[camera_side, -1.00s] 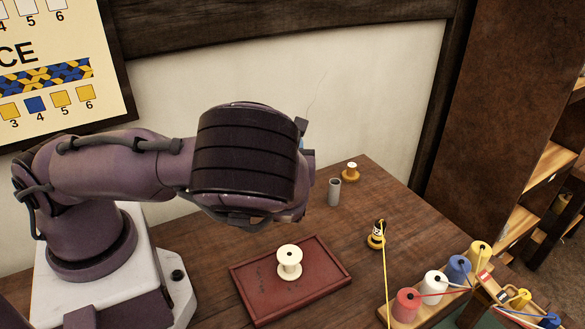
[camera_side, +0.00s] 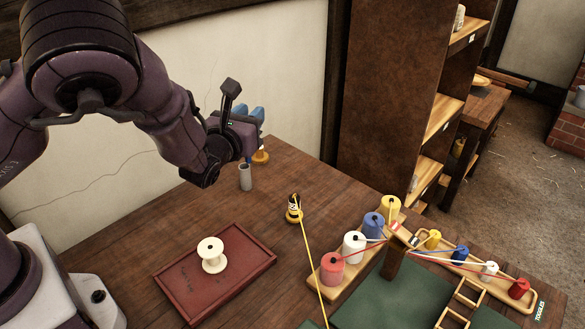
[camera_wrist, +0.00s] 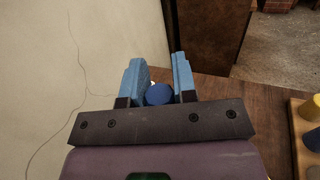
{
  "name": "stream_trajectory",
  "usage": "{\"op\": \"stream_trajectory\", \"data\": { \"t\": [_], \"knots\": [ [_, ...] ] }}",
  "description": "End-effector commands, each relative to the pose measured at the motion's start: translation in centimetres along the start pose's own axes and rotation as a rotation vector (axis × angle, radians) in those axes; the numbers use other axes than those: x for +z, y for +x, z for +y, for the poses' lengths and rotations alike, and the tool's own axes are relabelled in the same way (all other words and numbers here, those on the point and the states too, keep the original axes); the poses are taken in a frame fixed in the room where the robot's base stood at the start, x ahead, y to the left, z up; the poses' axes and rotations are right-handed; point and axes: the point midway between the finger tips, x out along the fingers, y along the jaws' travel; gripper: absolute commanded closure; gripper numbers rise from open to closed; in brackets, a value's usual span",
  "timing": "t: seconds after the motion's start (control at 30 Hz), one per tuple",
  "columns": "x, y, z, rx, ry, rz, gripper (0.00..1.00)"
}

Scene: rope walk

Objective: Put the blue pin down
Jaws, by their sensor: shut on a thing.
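My gripper (camera_side: 254,125) is high above the far part of the table, near the wall, with its blue fingers towards the back. The wrist view shows my gripper (camera_wrist: 158,76) shut on the blue pin (camera_wrist: 159,94); only its rounded blue end shows between the fingers. In the side view the pin cannot be told apart from the blue fingers. A grey upright tube (camera_side: 245,177) and an amber spool (camera_side: 260,157) stand on the table below the gripper.
A cream spool (camera_side: 211,254) stands on a red tray (camera_side: 180,293). A black-and-yellow bobbin (camera_side: 294,209) trails a yellow cord. A rack of large coloured spools (camera_side: 315,290) and a tray labelled "TOGGLES" (camera_side: 528,289) are at right. Bare table lies between the tube and bobbin.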

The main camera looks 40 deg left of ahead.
Motion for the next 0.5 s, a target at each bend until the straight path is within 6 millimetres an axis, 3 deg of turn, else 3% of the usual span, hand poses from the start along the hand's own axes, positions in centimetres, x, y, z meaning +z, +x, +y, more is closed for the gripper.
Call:
{"op": "stream_trajectory", "data": {
  "t": [0.37, 0.5],
  "knots": [
    [-3.7, 7.9, -3.0, 0.001, -0.005, -0.004, 0.97],
    [-6.6, 10.0, -3.7, 0.002, -0.003, -0.001, 0.97]
  ]
}}
